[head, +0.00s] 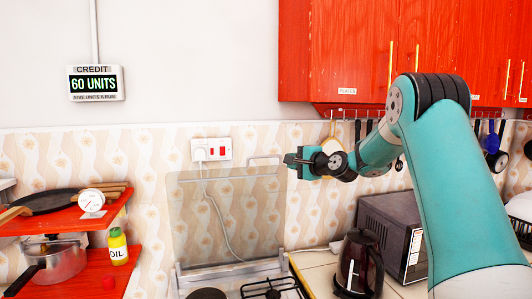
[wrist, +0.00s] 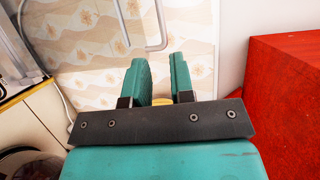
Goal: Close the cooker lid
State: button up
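The cooker lid (head: 250,205) is a clear glass panel standing upright behind the cooker (head: 240,285), against the patterned wall. Its pale bar handle (head: 264,158) is at the top right edge. The handle also shows in the wrist view as a bent grey bar (wrist: 157,25), beyond my fingertips. My gripper (head: 289,160) is just right of the handle in the head view. In the wrist view my gripper (wrist: 161,58) has its two teal fingers apart, with nothing held between them. I see no contact with the handle or lid.
A dark kettle (head: 358,265) and a dark microwave (head: 392,232) stand on the counter right of the cooker. Red cupboards (head: 345,50) hang above, with utensils and pans (head: 490,145) below them. A red shelf (head: 110,225) with a pressure cooker (head: 55,258) is at the left.

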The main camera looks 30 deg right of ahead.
aim_at(267, 157)
jog(key=shift+w+a+f+p, duration=0.25)
jog(key=shift+w+p, duration=0.9)
jog(key=shift+w, duration=1.15)
jog(key=shift+w+a+f+p, duration=0.25)
jog(key=shift+w+p, duration=0.9)
jog(key=shift+w, duration=1.15)
jog(key=shift+w+a+f+p, duration=0.15)
jog(key=shift+w+a+p, duration=0.2)
jog(key=shift+w+p, duration=1.4)
jog(key=shift+w+b, duration=0.55)
jog(key=shift+b, duration=0.1)
grip_shut()
